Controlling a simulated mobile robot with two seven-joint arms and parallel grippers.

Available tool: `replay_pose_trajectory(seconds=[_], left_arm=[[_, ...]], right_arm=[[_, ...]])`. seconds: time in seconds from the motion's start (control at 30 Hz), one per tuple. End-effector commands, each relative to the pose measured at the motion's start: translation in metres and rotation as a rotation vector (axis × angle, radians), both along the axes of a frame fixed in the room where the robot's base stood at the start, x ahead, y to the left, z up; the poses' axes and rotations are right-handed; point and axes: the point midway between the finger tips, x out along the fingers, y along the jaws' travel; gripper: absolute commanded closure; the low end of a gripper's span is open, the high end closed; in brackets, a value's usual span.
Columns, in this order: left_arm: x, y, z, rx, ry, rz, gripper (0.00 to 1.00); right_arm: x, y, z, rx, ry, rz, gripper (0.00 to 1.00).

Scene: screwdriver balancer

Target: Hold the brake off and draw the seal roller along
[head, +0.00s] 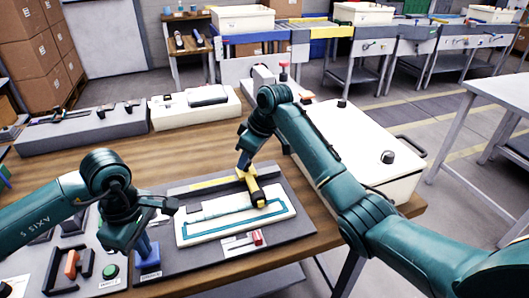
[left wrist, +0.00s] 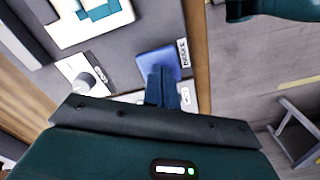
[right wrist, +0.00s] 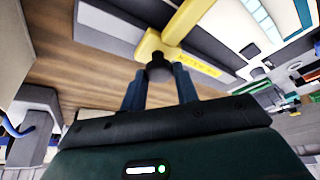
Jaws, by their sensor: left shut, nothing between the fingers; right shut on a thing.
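The seal roller (head: 254,188), a yellow frame with a dark roller, stands over the white panel (head: 187,235) with the teal seal outline (head: 214,232). My right gripper (head: 243,163) is shut on the roller's dark grip (right wrist: 158,68); the yellow frame (right wrist: 185,22) extends beyond the fingers in the right wrist view. My left gripper (head: 145,240) is shut and empty, its fingers pointing down at the blue brake pad (left wrist: 157,62) at the board's near left. The fingertips overlap the pad in the left wrist view; I cannot tell how firmly they press.
A panel with an orange-red block (head: 72,263) and a green button (head: 110,271) lies at the left. A small red piece (head: 257,237) sits near the board's front. A large white case (head: 345,150) stands right of the board. Grey and white holders line the back.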

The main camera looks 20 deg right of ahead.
Motion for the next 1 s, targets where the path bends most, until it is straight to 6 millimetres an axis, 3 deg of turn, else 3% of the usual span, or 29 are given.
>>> replay_pose_trajectory(seconds=[0.03, 0.2, 0.5, 0.7, 1.0], left_arm=[[-0.001, 0.000, -0.001, 0.000, 0.004, -0.001, 1.00], [-0.001, 0.000, -0.001, 0.000, 0.004, -0.001, 1.00], [-0.001, 0.000, -0.001, 0.000, 0.004, -0.002, 1.00], [-0.001, 0.000, -0.002, 0.000, 0.004, -0.002, 1.00], [-0.001, -0.001, -0.001, -0.001, 0.003, -0.002, 1.00]], right_arm=[[0.000, 0.019, 0.000, 0.004, 0.000, 0.007, 1.00], [-0.001, 0.070, 0.001, 0.004, 0.000, 0.009, 1.00], [0.000, 0.140, 0.001, 0.004, 0.000, 0.006, 1.00], [0.000, 0.162, 0.001, 0.004, 0.000, 0.004, 1.00], [-0.001, 0.169, 0.001, 0.005, -0.003, 0.005, 1.00]])
